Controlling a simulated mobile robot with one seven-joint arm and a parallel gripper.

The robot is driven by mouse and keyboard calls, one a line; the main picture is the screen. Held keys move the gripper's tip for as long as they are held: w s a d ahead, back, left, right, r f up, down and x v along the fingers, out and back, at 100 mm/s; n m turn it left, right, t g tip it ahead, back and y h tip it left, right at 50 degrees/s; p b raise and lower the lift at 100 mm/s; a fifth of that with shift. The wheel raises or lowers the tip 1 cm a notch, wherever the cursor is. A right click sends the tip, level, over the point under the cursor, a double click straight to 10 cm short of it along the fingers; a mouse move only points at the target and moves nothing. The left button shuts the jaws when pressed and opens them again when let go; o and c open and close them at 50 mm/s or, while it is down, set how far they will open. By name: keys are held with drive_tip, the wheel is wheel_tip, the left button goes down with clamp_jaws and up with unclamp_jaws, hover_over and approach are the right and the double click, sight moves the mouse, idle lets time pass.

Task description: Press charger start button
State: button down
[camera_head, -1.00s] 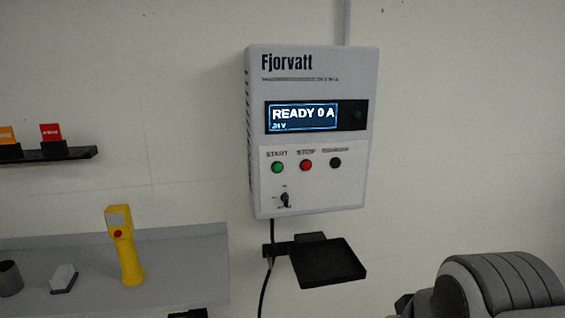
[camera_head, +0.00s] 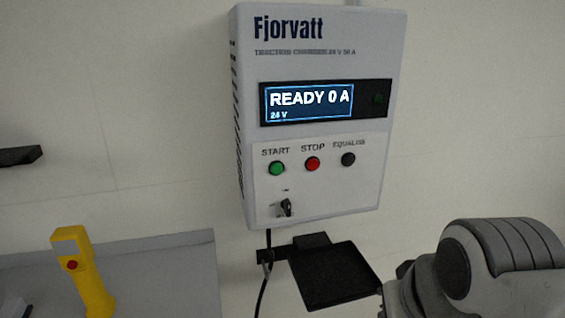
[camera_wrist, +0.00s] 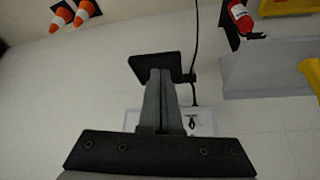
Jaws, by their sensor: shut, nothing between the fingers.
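The green START button (camera_head: 277,169) is on the lower white panel of the wall-mounted Fjorvatt charger (camera_head: 240,150). The red STOP button (camera_head: 312,164) and the black EQUALISE button (camera_head: 348,159) sit to its right. The display (camera_head: 309,102) reads READY 0 A, 24 V. My gripper (camera_wrist: 160,74) is shut and empty in the wrist view, its fingers in front of part of the charger panel (camera_wrist: 205,117) and the black shelf (camera_wrist: 148,64). The START button is hidden or out of frame there. The gripper is outside the head view.
A key switch (camera_head: 286,208) is below the buttons. The black shelf also shows under the charger (camera_head: 335,278), with a cable (camera_head: 263,292) hanging beside it. A yellow handheld device (camera_head: 82,270) stands on a grey ledge (camera_head: 165,265) at left. My arm is at lower right.

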sight(277, 169)
drive_tip(key=shift+w, duration=0.3)
drive_tip(key=w+a+r+m+t+y+p, duration=0.1)
drive_tip(key=w+a+r+m+y+p, duration=0.2)
drive_tip(key=w+a, duration=0.3)
drive_tip(key=w+a+r+m+t+y+p, duration=0.1)
drive_tip(key=w+a+r+m+y+p, duration=0.2)
drive_tip(key=w, duration=1)
drive_tip(key=a+m, duration=0.1)
drive_tip(key=a, duration=0.2)
drive_tip(key=shift+w+r+m, duration=0.2)
drive_tip(key=shift+w+m, duration=0.05)
drive_tip(key=shift+m, duration=0.15)
drive_tip(key=shift+w+a+p, duration=0.3)
drive_tip(key=shift+w+a, duration=0.1)
drive_tip(key=shift+w, duration=1)
drive_tip(key=shift+w+a+p, duration=0.25)
drive_tip(key=shift+w+a, duration=0.15)
drive_tip(key=shift+w, duration=1)
drive_tip(key=shift+w+a+p, duration=0.3)
drive_tip(key=shift+w+a, duration=0.1)
drive_tip(key=shift+w, duration=1)
